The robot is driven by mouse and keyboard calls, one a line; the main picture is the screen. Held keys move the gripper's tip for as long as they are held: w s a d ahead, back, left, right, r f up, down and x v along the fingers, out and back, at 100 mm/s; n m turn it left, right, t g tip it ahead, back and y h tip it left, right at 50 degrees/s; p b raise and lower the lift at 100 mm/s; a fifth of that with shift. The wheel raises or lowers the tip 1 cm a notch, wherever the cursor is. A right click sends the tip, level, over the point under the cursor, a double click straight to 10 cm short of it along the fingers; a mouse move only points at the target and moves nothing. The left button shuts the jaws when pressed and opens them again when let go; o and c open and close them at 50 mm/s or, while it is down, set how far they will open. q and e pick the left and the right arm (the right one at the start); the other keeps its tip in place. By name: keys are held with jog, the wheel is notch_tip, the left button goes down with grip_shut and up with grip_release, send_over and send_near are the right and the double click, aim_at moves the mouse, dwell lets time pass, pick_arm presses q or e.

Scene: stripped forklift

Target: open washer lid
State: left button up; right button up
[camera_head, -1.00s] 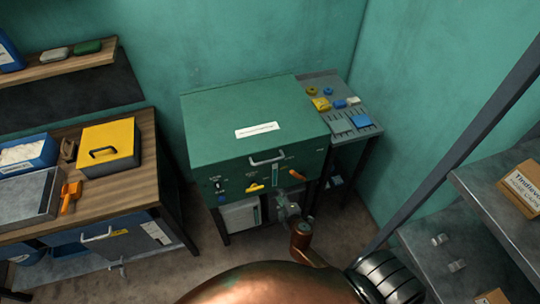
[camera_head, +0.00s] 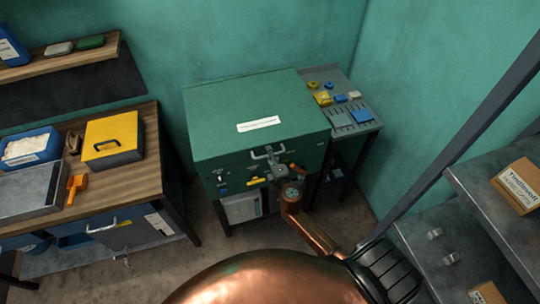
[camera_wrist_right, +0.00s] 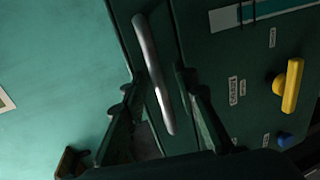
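The washer is a green metal box with a closed lid (camera_head: 245,112) that carries a white label (camera_head: 258,124). The lid's silver bar handle (camera_head: 262,155) is at the front edge, above the control panel. My right gripper (camera_head: 277,169) is at this handle, reaching up from below. In the right wrist view the handle (camera_wrist_right: 154,75) lies between the two dark, spread fingers of the gripper (camera_wrist_right: 160,92). I see gaps on both sides of the bar. My left gripper does not show.
A side table (camera_head: 341,112) with small parts stands right of the washer. A wooden bench (camera_head: 130,180) with a yellow box (camera_head: 112,140) is at left. Grey shelves (camera_head: 500,200) stand at right.

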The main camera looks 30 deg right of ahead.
grip_shut()
dwell(0.3)
dwell(0.5)
